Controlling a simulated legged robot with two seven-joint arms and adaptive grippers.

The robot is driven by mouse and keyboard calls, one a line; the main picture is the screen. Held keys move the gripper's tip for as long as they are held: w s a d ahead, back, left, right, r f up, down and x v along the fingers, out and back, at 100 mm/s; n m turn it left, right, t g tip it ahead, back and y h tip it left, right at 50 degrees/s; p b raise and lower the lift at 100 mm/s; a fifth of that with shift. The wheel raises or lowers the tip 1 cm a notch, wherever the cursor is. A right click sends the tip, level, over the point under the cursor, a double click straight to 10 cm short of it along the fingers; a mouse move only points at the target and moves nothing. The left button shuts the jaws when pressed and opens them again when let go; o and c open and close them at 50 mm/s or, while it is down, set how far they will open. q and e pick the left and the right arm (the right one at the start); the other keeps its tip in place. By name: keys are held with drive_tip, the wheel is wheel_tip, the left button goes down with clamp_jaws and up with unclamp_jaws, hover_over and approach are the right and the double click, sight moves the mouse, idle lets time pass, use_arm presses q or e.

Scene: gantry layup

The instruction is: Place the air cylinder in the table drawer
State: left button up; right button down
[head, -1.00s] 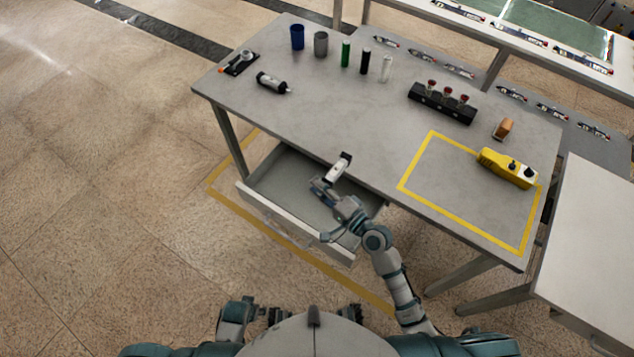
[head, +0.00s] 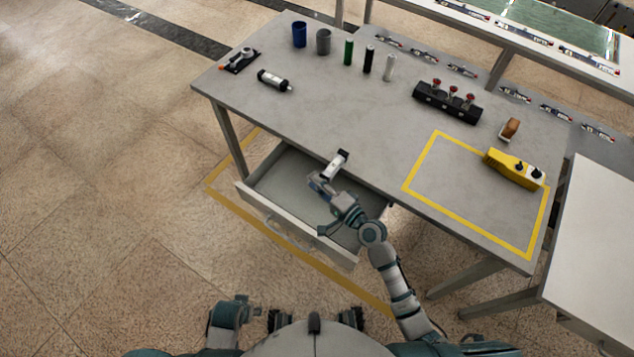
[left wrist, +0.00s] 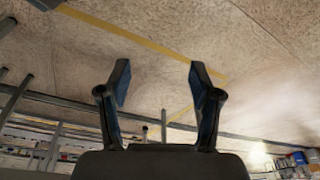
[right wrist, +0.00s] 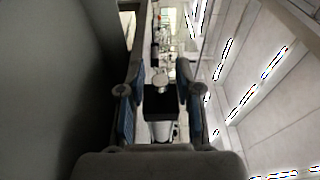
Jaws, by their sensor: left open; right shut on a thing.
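An air cylinder (head: 335,166) with a silver barrel and dark ends is in my right gripper (head: 322,184). It is tilted above the back part of the open table drawer (head: 275,182), by the table's front edge. The right wrist view shows the cylinder's black end (right wrist: 161,104) between the fingers of my right gripper (right wrist: 161,70). The drawer is pulled out and its visible floor is bare; my right arm hides part of its right side. My left gripper (left wrist: 158,78) is open and empty in the left wrist view, above the floor.
A second, similar cylinder (head: 274,80) lies on the table (head: 350,115) at the back left. Several upright tubes stand along the back edge. A black block with red-topped parts (head: 447,101) and a yellow device (head: 515,169) are on the right. The table's middle is clear.

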drive_tip(key=shift+d+f, duration=0.2)
drive_tip(key=shift+f, duration=0.05)
drive_tip(key=shift+a+f+b, duration=0.1)
drive_tip(key=shift+f+b, duration=0.15)
drive_tip(key=shift+b, duration=0.15)
drive_tip(key=c, duration=0.8)
unclamp_jaws()
use_arm(q)
wheel_tip(320, 180, up, 3)
drive_tip(key=shift+s+f, duration=0.1)
drive_tip(key=shift+f, duration=0.05)
